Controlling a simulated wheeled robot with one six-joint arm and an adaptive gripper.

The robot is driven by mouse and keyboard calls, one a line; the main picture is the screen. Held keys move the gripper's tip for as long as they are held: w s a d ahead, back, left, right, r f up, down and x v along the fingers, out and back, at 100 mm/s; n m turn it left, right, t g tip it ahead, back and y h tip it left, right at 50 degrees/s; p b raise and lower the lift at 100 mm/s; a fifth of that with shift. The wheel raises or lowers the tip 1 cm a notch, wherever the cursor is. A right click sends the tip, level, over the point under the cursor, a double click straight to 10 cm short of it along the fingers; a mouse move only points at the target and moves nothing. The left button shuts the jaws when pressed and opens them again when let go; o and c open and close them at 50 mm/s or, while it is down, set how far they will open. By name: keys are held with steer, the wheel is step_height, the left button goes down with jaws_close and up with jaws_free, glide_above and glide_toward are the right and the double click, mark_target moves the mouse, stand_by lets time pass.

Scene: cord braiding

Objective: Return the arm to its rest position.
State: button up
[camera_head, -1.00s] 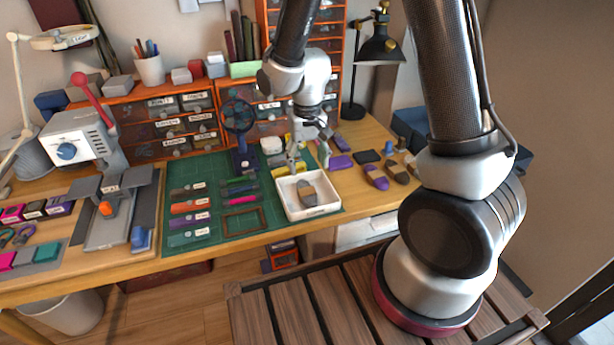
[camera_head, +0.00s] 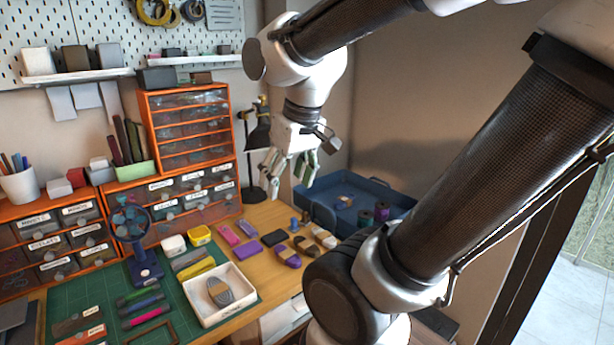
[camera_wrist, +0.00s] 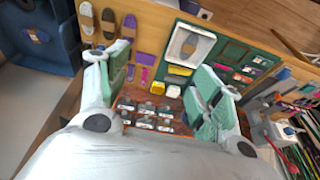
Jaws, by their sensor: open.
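My gripper (camera_head: 292,172) hangs in the air above the right part of the workbench, in front of the black desk lamp. Its fingers are apart and nothing is between them. In the wrist view my gripper (camera_wrist: 160,95) also shows spread green-padded fingers with the bench beyond. My arm reaches across the upper right of the head view. A white tray (camera_head: 241,308) on the bench holds a grey and tan cord bundle (camera_head: 220,291), well below my gripper.
A green cutting mat (camera_head: 75,295) carries several cord strips and a blue fan (camera_head: 143,250). Orange drawer units (camera_head: 190,130) and the lamp (camera_head: 258,135) stand behind. A blue bin (camera_head: 375,190) is to the right. Several cord bundles lie right of the tray.

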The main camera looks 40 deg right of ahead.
steer(key=shift+t, duration=0.3)
steer(key=s, duration=0.1)
steer(key=s+d+r, duration=0.1)
steer(key=s, duration=0.2)
steer(key=shift+s+d+r, duration=0.3)
stand_by(0.8)
